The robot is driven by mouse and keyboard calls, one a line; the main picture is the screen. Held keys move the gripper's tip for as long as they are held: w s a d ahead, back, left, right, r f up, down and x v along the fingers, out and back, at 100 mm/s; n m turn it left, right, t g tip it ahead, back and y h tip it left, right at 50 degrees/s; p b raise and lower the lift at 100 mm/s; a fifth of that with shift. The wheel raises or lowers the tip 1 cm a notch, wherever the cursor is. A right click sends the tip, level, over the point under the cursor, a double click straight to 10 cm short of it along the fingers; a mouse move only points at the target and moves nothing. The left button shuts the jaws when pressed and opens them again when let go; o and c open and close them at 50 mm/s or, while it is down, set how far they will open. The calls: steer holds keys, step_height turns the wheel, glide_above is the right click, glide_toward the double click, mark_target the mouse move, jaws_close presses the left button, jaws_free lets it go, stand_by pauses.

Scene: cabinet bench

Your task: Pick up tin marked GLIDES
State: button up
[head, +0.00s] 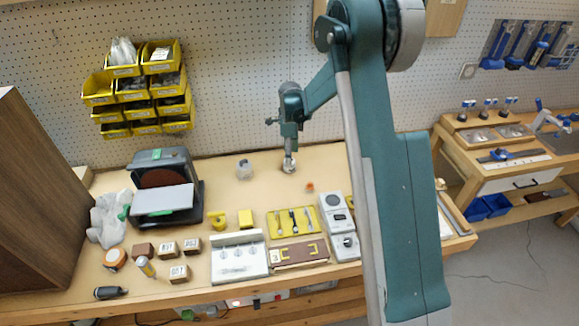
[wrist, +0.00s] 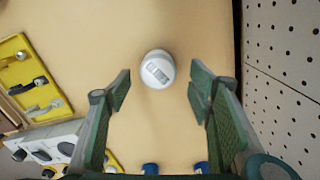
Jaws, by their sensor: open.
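A small round white tin or jar (wrist: 158,70) with a grey printed label on its top stands on the bench in the wrist view; the print is too small to read, so I cannot tell if it says GLIDES. My gripper (wrist: 160,88) is open and empty, its two fingers apart, with the white object framed just beyond the gap between them. In the head view my gripper (head: 289,153) points down from above over the same white object (head: 289,168), which it partly hides. I cannot tell the exact height between them.
A clear jar (head: 244,170) stands to the left and a small orange object (head: 310,187) to the right front. The pegboard wall (wrist: 285,80) is close behind.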

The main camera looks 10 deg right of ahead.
steer(key=shift+f, duration=0.15)
steer(key=shift+s+a+f, duration=0.15)
steer(key=shift+f, duration=2.3)
steer(key=c, duration=1)
